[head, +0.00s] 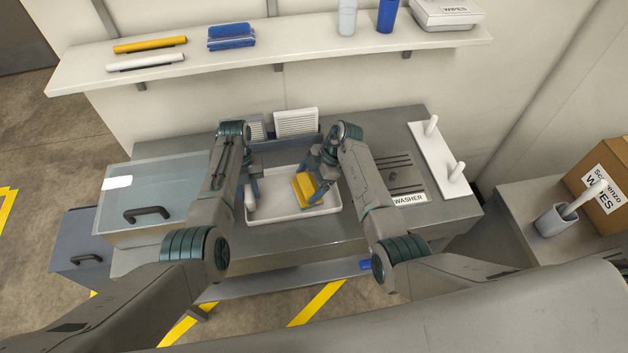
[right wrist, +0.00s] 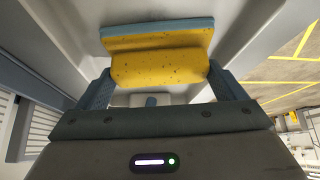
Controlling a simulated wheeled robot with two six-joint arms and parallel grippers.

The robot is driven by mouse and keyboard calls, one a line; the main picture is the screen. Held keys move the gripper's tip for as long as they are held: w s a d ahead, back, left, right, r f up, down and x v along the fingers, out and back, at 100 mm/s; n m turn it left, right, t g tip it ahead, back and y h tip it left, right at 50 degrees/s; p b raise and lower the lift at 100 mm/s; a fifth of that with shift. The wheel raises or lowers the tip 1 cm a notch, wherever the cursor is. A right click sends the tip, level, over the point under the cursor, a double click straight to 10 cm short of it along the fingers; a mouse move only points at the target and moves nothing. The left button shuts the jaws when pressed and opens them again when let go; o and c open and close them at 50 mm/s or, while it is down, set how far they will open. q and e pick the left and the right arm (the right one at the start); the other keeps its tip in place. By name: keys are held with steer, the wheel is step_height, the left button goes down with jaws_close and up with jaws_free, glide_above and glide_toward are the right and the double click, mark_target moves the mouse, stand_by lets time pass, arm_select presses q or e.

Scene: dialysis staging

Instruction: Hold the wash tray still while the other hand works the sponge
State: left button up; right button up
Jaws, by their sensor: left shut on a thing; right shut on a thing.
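The wash tray (head: 290,212) is a shallow white tray on the grey counter, in the middle of the head view. My left gripper (head: 250,192) is at the tray's left end and shut on its rim; the exact contact is small and partly hidden by the arm. My right gripper (head: 314,186) is over the right part of the tray, shut on the sponge. The sponge (head: 303,188) is yellow with a blue layer and is tilted in the head view. In the right wrist view the sponge (right wrist: 160,65) sits between both fingers, with pale tray walls around it.
A clear box (head: 160,205) with a dark handle stands left of the tray. A panel marked WASHER (head: 408,199) and a white peg rack (head: 440,165) are to the right. White ribbed packs (head: 296,122) stand behind. A shelf (head: 270,52) runs above.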

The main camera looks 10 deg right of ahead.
steer(key=shift+a, duration=0.55)
steer(key=shift+r, duration=4.05)
